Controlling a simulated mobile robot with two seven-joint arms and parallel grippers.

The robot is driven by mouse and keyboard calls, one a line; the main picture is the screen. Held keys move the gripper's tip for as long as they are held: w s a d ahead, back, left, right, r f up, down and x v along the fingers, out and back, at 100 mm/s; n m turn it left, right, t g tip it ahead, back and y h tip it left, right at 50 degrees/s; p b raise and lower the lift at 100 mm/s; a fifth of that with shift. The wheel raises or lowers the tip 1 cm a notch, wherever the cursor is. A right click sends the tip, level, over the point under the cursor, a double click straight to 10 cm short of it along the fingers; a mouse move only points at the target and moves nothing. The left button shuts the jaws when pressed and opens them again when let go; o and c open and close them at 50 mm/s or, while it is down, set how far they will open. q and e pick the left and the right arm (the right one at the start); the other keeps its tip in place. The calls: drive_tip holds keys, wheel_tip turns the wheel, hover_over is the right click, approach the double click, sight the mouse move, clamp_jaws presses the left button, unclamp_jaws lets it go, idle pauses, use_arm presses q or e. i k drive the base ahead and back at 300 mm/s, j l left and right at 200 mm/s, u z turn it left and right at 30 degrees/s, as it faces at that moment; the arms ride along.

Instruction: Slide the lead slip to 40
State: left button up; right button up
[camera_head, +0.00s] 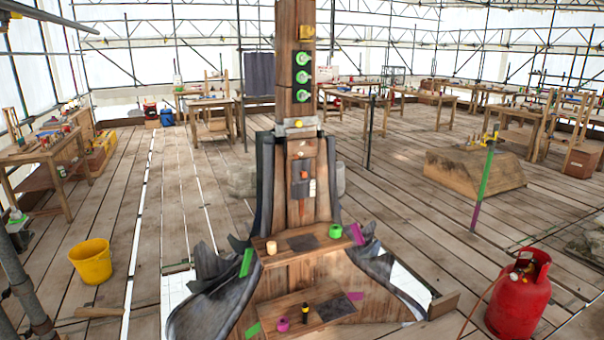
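A wooden spire post (293,130) stands upright in the middle, with grey lead sheets (222,290) spread round its foot. A dark grey flat piece (303,243) lies on the upper wooden step, and another dark grey flat piece (335,309) lies on the lower step. I cannot tell which grey piece is the lead slip. No mark reading 40 is legible. Neither of my grippers can be made out in this view.
A green roll (336,231) and a pale cylinder (271,247) stand on the upper step. A magenta roll (283,324) stands on the lower step. A yellow bucket (91,262) is at left, a red gas bottle (519,293) at right.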

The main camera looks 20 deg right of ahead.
sight(301, 167)
drive_tip(key=i+l+u, duration=0.2)
drive_tip(key=i+l, duration=0.6)
drive_tip(key=i, duration=0.05)
